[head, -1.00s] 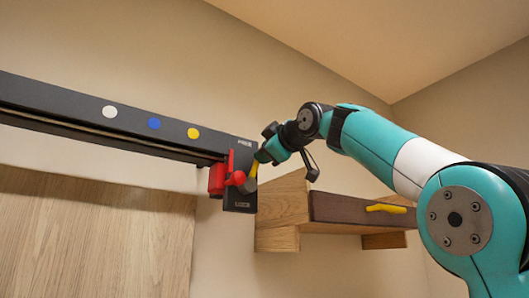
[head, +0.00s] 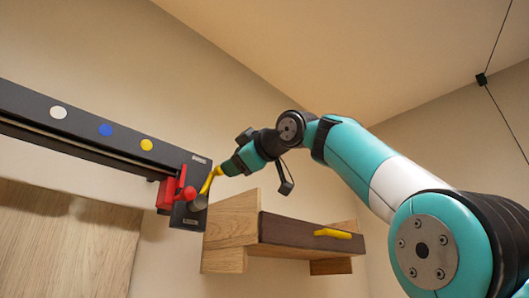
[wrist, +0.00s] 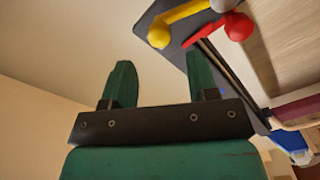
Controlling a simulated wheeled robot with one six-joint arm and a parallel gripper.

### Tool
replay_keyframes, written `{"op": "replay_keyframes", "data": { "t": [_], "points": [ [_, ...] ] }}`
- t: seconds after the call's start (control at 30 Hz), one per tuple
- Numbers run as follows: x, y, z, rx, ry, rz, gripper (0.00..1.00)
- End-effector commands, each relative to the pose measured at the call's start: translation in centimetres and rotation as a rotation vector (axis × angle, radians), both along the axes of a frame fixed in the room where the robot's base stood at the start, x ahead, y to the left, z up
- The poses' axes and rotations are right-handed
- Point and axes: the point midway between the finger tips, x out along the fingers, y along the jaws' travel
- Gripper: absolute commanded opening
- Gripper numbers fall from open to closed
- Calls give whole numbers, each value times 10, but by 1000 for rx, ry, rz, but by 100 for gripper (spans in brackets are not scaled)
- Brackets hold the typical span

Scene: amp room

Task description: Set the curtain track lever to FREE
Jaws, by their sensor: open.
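The yellow lever (head: 209,182) slants up and to the right from a grey hub (head: 198,203) on the dark end plate of the curtain track. The plate bears a FREE label (head: 199,160) at its top and a LOCK label (head: 190,221) at its bottom. My gripper (head: 226,171) is close to the right of the lever's upper end; the head view does not show whether they touch. In the wrist view my gripper (wrist: 161,72) is open and empty, and the lever's yellow ball end (wrist: 159,36) lies just beyond the fingertips.
A red carriage with a red ball (head: 189,193) sits just left of the hub; the ball (wrist: 238,27) also shows in the wrist view. White, blue and yellow dots mark the track (head: 60,125). A wooden wall unit with a dark drawer (head: 305,232) stands below right.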

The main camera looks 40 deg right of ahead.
Motion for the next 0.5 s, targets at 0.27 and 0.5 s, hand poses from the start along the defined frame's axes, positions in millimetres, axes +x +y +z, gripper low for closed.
{"op": "replay_keyframes", "data": {
  "t": [0.27, 0.5],
  "points": [
    [-51, -4, 2, -1, 1, -10, 54],
    [-78, -4, 2, 0, 4, -9, 54]
  ]
}}
